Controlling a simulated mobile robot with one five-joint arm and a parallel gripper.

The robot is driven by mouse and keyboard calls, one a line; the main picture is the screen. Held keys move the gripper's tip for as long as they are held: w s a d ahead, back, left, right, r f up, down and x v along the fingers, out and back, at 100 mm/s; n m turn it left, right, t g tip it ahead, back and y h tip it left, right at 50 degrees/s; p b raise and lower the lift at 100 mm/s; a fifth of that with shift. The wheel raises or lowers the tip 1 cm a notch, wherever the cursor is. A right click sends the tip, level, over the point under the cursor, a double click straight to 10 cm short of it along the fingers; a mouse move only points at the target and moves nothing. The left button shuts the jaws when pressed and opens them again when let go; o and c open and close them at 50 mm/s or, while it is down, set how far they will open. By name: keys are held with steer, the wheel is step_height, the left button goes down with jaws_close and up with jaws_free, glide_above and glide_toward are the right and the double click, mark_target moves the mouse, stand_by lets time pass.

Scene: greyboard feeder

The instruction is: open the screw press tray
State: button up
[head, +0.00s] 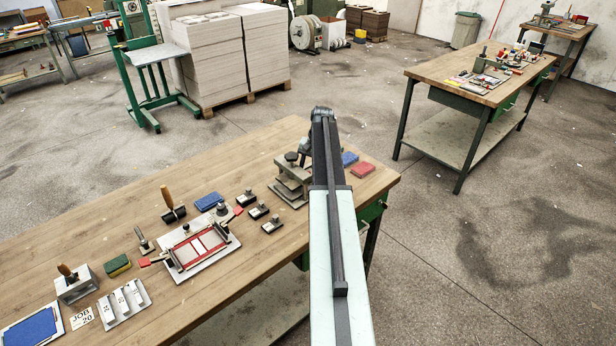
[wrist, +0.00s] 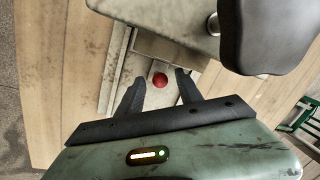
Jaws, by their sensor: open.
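The screw press (head: 291,181) is a grey metal block with a dark top knob near the right end of the wooden bench, partly hidden by my arm in the head view. In the wrist view its pale metal body (wrist: 165,18) fills the top. Below it, a metal tray front shows with a red round knob (wrist: 160,79). My gripper (wrist: 157,85) is open, one dark finger on each side of the red knob, and not closed on it. A dark rounded part (wrist: 262,35) covers the upper right. I cannot tell how far out the tray stands. My fingers are hidden in the head view.
Blue (head: 349,158) and red (head: 362,169) blocks lie right of the press. A red-framed plate (head: 199,249), small stamps and a roller lie to its left on the bench (head: 110,215). Another bench (head: 430,68) stands at the right; open floor lies between.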

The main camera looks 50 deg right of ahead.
steer(key=shift+r, duration=0.1)
jaws_close()
stand_by(1.2)
